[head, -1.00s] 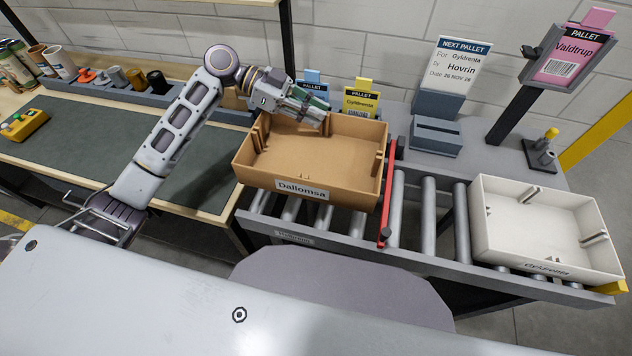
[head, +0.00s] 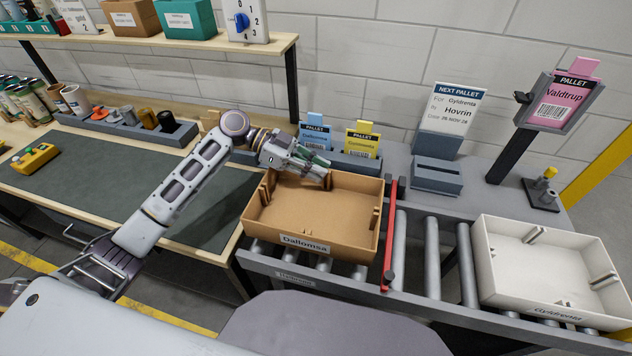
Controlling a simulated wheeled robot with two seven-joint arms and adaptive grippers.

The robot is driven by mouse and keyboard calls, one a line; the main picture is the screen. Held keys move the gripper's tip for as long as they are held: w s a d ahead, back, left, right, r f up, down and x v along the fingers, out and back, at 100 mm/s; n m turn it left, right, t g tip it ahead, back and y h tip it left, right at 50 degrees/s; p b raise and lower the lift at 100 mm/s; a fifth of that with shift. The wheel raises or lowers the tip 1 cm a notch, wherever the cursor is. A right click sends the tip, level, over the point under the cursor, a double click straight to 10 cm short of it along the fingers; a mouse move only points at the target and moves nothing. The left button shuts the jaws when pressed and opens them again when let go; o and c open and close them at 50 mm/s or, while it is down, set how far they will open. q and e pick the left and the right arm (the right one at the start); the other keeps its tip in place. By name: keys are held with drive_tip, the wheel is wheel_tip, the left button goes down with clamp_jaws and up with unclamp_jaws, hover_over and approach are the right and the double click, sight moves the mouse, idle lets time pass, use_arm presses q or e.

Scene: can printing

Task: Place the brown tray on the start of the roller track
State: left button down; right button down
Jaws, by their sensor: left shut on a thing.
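The brown tray (head: 312,226), labelled Dallomsa, sits over the left end of the roller track (head: 432,262), left of the red bar (head: 389,238). Rollers show below its front edge. My left gripper (head: 318,169) is at the tray's back wall and shut on it; the fingertips partly hide that wall. I cannot tell whether the tray's base rests fully on the rollers. My right gripper is not in view.
A white tray (head: 545,262), labelled Gyldrenta, stands at the right end of the track. Behind the track are pallet cards (head: 361,142), a grey card stand (head: 437,176) and a post with a pink card (head: 562,100). A workbench mat (head: 110,175) lies left.

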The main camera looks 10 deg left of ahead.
sight(322, 185)
use_arm(q)
wheel_tip(322, 185, down, 4)
drive_tip(key=shift+f, duration=0.5)
idle(0.4)
drive_tip(key=c, duration=1.4)
unclamp_jaws()
drive_tip(key=shift+c, duration=0.2)
